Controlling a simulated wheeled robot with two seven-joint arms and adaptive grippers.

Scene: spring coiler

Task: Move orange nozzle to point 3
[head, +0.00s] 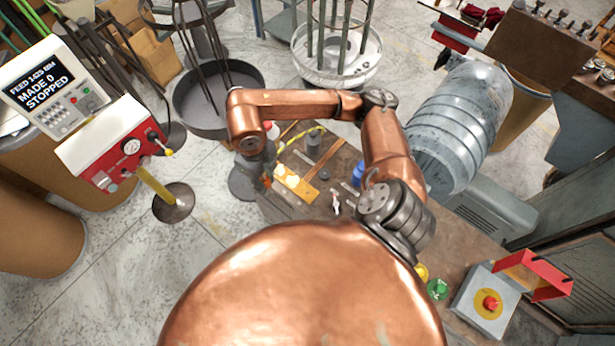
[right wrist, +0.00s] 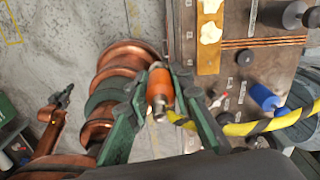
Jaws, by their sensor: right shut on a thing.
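My right gripper (right wrist: 160,92) has green fingers, shut on the orange nozzle (right wrist: 161,83), which has a metal tip. It holds the nozzle beside the left edge of the dark workbench top (right wrist: 215,85) in the right wrist view. In the head view my right gripper (head: 266,178) is small and partly hidden at the bench's left end. Small pale labels lie on the bench top, but I cannot read their numbers, so I cannot tell which is point 3. A dark gripper-like end (right wrist: 60,97) on a copper arm, likely my left gripper, shows at the left of the right wrist view.
A yellow-black striped hose (right wrist: 240,127) crosses below the nozzle. A brass plate (right wrist: 209,55), copper rods (right wrist: 265,42) and a blue cylinder (right wrist: 263,97) lie on the bench. A red control box (head: 115,150) stands left; an emergency-stop box (head: 480,310) sits right.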

